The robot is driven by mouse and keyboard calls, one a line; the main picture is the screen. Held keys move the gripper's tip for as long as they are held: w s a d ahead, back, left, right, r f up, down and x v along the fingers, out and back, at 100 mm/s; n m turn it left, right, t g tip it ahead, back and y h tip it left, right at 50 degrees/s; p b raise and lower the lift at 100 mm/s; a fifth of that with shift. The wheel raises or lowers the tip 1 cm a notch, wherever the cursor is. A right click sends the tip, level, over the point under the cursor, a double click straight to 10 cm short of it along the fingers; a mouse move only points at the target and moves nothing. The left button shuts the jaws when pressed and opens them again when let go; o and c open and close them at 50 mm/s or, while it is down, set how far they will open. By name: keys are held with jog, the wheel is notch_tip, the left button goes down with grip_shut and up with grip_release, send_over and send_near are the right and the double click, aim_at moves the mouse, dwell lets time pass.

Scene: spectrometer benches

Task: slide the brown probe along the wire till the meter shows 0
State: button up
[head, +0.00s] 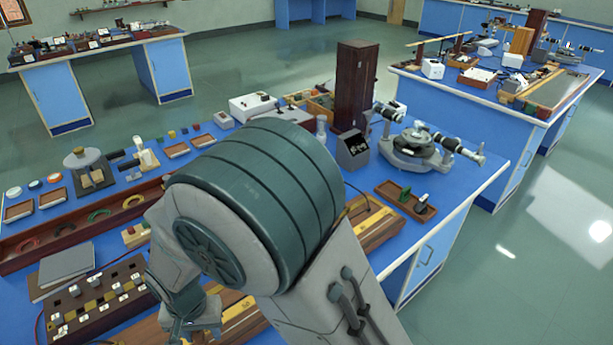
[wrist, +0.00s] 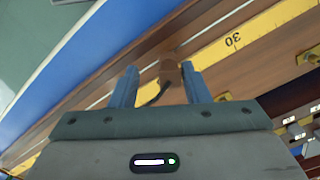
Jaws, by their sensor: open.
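In the wrist view my gripper (wrist: 158,69) is open, its two blue-grey fingers pointing at a wooden board. The brown probe (wrist: 170,72) stands between the fingertips, closer to the right finger; I cannot tell whether they touch. A dark lead (wrist: 154,97) curves from it. A thin pale line, likely the wire (wrist: 222,22), runs slantwise along the board beside a yellow scale (wrist: 236,42) marked 30. In the head view my gripper (head: 189,325) is low over the bench, and my arm hides the probe. A grey box with a dark face (head: 353,150) may be the meter; its reading is illegible.
A dark box with several plugs (head: 98,298) and grey books (head: 66,267) lie left of my gripper. A spectrometer (head: 415,145) and a wooden tray (head: 405,201) stand at the right. In the wrist view the blue bench edge (wrist: 75,55) lies left of the board.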

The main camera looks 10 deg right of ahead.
notch_tip(320, 180, up, 12)
jog(key=w+d+r+t, duration=0.1)
jog(key=w+d+r, duration=0.15)
jog(key=d, duration=0.55)
jog(key=w+d+r, duration=0.1)
jog(key=d+r, duration=0.2)
jog(key=d, duration=0.5)
jog(key=s+d+t, duration=0.1)
jog(key=s+d, duration=0.2)
jog(key=d, duration=0.5)
jog(key=s+d+r+t, duration=0.1)
jog(key=s+d, duration=0.2)
jog(key=d, duration=0.5)
jog(key=shift+b, duration=0.3)
jog(key=shift+w, duration=0.1)
dwell(0.8)
jog(key=shift+c, duration=0.6)
jog(key=shift+a, duration=0.1)
